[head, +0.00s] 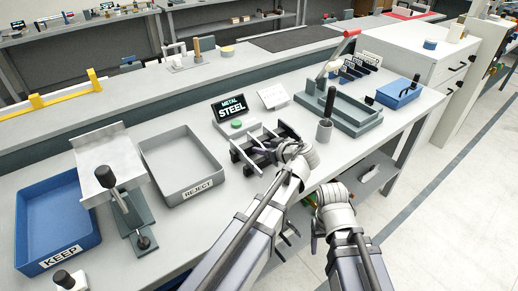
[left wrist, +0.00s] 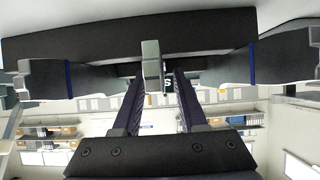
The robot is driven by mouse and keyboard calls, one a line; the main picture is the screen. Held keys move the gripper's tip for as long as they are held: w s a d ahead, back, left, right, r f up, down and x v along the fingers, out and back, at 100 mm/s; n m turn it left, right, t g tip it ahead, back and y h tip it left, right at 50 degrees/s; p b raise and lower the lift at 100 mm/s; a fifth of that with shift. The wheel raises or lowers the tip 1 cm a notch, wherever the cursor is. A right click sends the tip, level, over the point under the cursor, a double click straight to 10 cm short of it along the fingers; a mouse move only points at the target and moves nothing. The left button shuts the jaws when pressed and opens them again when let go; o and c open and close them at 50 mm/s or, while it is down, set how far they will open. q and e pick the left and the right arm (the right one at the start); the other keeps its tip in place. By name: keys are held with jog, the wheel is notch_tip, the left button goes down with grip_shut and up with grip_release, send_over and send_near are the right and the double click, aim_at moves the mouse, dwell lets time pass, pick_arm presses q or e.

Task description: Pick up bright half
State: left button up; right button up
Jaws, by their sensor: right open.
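My left gripper (head: 280,148) reaches down over a small grey and black rack (head: 262,133) on the bench. In the left wrist view its two dark fingers (left wrist: 158,85) stand apart. A bright grey metal piece (left wrist: 152,66) shows between and beyond the fingertips, with a visible gap on its right side. I cannot tell whether this piece is the bright half or part of the rack. A black bar (left wrist: 100,35) crosses behind it. My right gripper (head: 322,200) is open and empty in front of the bench edge. No specimen half is clearly made out in the head view.
A grey REJECT tray (head: 177,136) and a blue KEEP tray (head: 30,210) stand at the left, with a lever fixture (head: 130,205) beside them.

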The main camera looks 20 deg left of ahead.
pick_arm(q)
jog(key=shift+a+f, duration=0.1)
jog(key=shift+a, duration=0.05)
jog(key=shift+c, duration=1.4)
grip_shut()
